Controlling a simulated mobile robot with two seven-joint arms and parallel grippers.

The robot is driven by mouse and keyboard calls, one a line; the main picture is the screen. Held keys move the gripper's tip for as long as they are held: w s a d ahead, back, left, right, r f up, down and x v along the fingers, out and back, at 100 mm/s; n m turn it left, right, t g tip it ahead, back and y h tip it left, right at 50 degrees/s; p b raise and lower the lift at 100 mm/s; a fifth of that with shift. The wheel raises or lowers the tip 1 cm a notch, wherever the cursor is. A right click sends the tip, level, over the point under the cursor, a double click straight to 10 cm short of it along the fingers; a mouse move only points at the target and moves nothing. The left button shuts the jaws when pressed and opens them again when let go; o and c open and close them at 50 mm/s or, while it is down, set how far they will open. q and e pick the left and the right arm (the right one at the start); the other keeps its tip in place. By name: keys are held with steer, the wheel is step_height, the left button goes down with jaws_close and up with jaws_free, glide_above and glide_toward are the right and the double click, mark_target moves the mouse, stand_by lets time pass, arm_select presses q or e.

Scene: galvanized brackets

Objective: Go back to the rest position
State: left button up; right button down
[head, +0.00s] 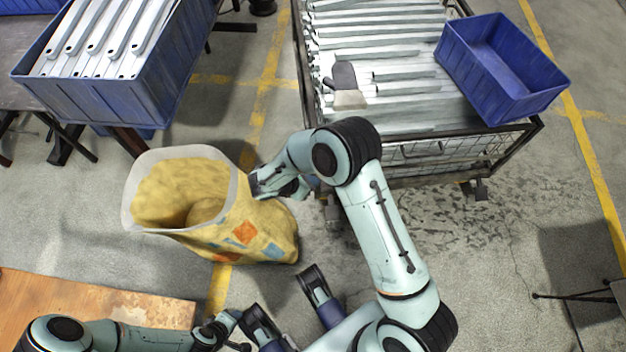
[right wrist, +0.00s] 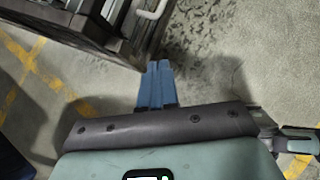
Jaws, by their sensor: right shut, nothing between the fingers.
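My right arm reaches up from the lower right and bends at its elbow. My right gripper (head: 312,182) is partly hidden under its own forearm, beside the front left corner of the wire cart. In the right wrist view its blue fingers (right wrist: 157,86) are together with nothing between them, over bare floor. My left arm (head: 130,336) lies low at the bottom left. Its fingers cannot be made out clearly.
A yellow open sack (head: 268,222) stands close left of the right wrist. Another blue bin (head: 112,98) holds brackets. A wooden top (head: 90,305) lies lower left. Floor at right is mostly clear.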

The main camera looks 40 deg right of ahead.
stand_by(0.3)
steer(key=s+a+f+m+g+y, duration=0.2)
steer(key=s+a+f+m+y, duration=1.1)
steer(key=s, duration=0.4)
steer(key=s+d+f+m+t+h, duration=0.2)
steer(key=d+m+t, duration=0.1)
steer(key=m, duration=0.7)
arm_select(q)
steer(key=s+d+r+g+p, duration=0.1)
steer(key=s+r+p, duration=0.1)
steer(key=r+p, duration=0.7)
steer(key=s+d+r+g+h+p, duration=0.1)
steer(key=s+d+r+p, duration=0.1)
steer(key=r+p, duration=0.6)
steer(key=shift+s+r+m+g+p, duration=0.3)
steer(key=shift+s+r+g+p, duration=0.15)
steer(key=shift+s, duration=0.4)
arm_select(e)
steer(key=s+a+r+g, duration=0.1)
steer(key=s+r, duration=0.1)
steer(key=r, duration=0.7)
steer(key=s+a+r+g+y, duration=0.1)
steer(key=s+a+r, duration=0.1)
steer(key=r, duration=0.7)
steer(key=shift+s+n, duration=0.3)
steer(key=shift+s, duration=0.2)
arm_select(q)
steer(key=shift+s+f, duration=0.1)
arm_select(e)
steer(key=shift+s+f, duration=0.1)
